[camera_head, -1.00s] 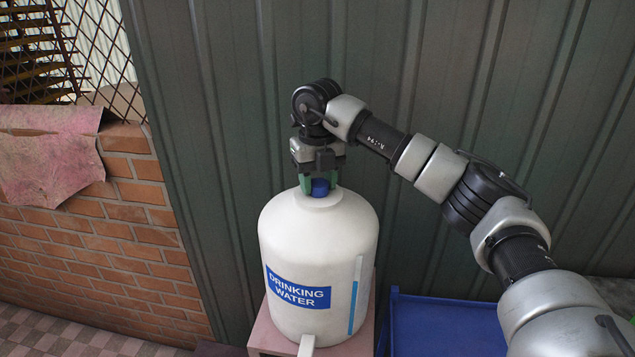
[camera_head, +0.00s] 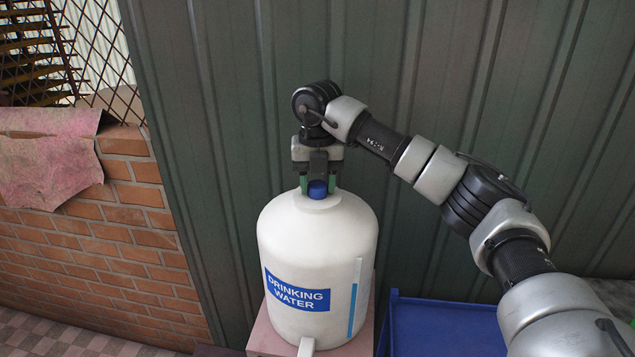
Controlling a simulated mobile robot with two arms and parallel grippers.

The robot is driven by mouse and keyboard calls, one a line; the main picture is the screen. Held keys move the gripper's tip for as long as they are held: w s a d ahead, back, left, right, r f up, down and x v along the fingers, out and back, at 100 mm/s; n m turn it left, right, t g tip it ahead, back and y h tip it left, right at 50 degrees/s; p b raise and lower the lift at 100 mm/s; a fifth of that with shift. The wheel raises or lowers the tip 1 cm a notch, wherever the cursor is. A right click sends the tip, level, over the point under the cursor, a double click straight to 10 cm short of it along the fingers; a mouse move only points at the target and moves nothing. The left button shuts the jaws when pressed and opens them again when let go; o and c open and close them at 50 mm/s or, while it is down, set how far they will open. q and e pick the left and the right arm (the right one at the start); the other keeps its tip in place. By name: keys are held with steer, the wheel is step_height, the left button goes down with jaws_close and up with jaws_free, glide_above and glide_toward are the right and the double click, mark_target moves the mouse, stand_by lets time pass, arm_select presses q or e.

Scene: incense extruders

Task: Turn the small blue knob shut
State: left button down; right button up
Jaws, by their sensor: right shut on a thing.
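The small blue knob (camera_head: 318,190) is on top of a white water container (camera_head: 310,245) labelled "DRINKING WATER". My right gripper (camera_head: 318,186) points straight down over it, with a green finger on either side of the knob. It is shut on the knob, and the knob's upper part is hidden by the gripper. The container stands upright. My left gripper is not in view.
The container stands on a pink stand (camera_head: 262,338), with a white spout at its lower front. A blue tray (camera_head: 445,325) is to the right. A green corrugated wall (camera_head: 230,120) rises close behind. A brick wall (camera_head: 120,255) is at the left.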

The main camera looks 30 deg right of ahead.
mark_target(317, 183)
steer(key=shift+r, duration=0.1)
steer(key=o, duration=0.9)
steer(key=shift+r, duration=0.3)
step_height(317, 183, up, 5)
steer(key=shift+f+b, duration=0.2)
steer(key=shift+b, duration=0.65)
step_height(317, 183, up, 6)
steer(key=shift+f+p, duration=0.25)
steer(key=shift+p, duration=0.15)
steer(key=shift+f, duration=0.1)
